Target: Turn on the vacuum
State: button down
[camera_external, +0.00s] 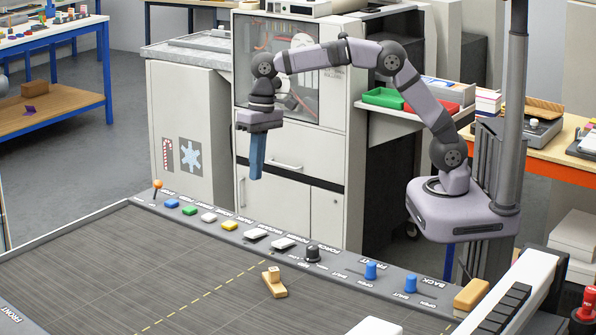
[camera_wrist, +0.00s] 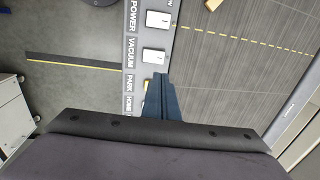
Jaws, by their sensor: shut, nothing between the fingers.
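The vacuum switch (camera_wrist: 154,56) is a white rocker beside the word VACUUM on the grey control strip; it also shows in the external view (camera_external: 256,234). I cannot tell which way it is set. My gripper (camera_external: 257,178) points down above the strip, with its blue fingers shut and empty. In the wrist view the fingertips (camera_wrist: 162,76) appear just below the vacuum switch, near the PARK label, and are not touching it. The fingers hide part of the strip there.
The white POWER switch (camera_wrist: 157,19) sits beside the vacuum switch. The yellow button (camera_external: 229,225) is on its other side. A black knob (camera_external: 312,252) and blue sliders (camera_external: 371,270) stand farther right. A wooden block (camera_external: 274,284) lies on the dark table (camera_external: 180,270), which is mostly clear.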

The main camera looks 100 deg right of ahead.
aim_at(251, 233)
jog(key=shift+f, duration=0.1)
jog(key=f+p, duration=0.1)
jog(key=f, duration=0.3)
jog(key=w+a+f+p, duration=0.1)
jog(key=f+p, duration=0.1)
jog(key=f, duration=0.3)
jog(key=f+p, duration=0.1)
jog(key=f, duration=0.3)
jog(key=shift+w+a+f, duration=0.25)
jog(key=shift+a+f, duration=0.05)
